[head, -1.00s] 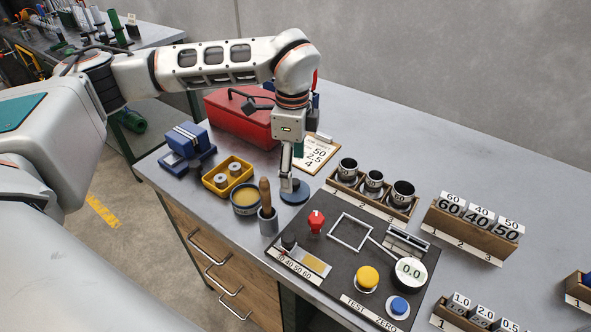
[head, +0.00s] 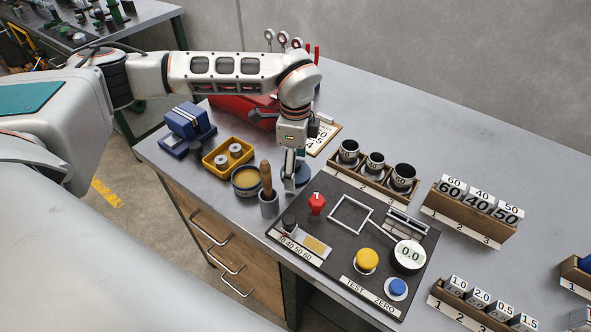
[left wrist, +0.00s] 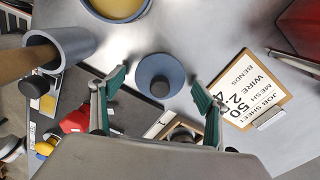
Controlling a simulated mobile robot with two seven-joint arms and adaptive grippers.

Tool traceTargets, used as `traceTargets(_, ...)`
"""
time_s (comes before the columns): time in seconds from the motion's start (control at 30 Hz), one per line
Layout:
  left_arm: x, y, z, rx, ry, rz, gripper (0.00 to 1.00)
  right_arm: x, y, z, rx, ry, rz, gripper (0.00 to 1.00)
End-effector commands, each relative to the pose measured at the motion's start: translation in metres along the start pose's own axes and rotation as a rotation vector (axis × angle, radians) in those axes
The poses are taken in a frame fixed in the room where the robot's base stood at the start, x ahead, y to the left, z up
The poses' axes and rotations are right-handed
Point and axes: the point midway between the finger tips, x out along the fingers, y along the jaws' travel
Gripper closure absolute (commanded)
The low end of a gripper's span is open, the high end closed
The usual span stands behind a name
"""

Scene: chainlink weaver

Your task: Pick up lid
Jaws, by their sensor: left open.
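The lid (left wrist: 150,66) is a round blue-grey disc with a black knob at its centre, lying flat on the bench. In the head view the lid (head: 302,174) is partly hidden behind my gripper fingers. My left gripper (head: 289,183) points down at the lid. In the left wrist view my left gripper (left wrist: 158,80) is open, with one green-padded finger on each side of the lid and nothing held. The height of the fingertips above the bench is hard to tell. My right gripper is not in view.
An open round tin with yellow contents (head: 247,182) and a grey cup with a wooden handle (head: 269,205) stand close left of the lid. A dark control panel (head: 335,245) lies in front. A clipboard (head: 325,138) and red toolbox (head: 232,110) are behind.

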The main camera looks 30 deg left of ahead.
Motion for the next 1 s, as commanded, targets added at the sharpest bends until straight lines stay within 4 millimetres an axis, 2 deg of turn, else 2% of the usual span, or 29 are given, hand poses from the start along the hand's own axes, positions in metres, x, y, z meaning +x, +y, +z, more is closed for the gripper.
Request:
traceTargets(0.13, 0.0, 0.0, 0.0, 0.0, 0.0, 0.0, 0.26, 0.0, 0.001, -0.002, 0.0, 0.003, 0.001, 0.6)
traceTargets(0.3, 0.0, 0.0, 0.0, 0.0, 0.0, 0.001, 0.67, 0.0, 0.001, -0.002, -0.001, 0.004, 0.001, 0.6)
traceTargets(0.73, -0.005, 0.0, 0.0, -0.001, 0.0, 0.0, 0.67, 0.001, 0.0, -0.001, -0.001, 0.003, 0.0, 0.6)
traceTargets(0.87, -0.016, -0.001, 0.0, -0.001, 0.001, -0.002, 0.67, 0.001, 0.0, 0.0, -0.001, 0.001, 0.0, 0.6)
traceTargets(1.0, -0.039, -0.001, 0.0, -0.001, 0.002, -0.003, 0.67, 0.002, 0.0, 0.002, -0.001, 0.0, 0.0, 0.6)
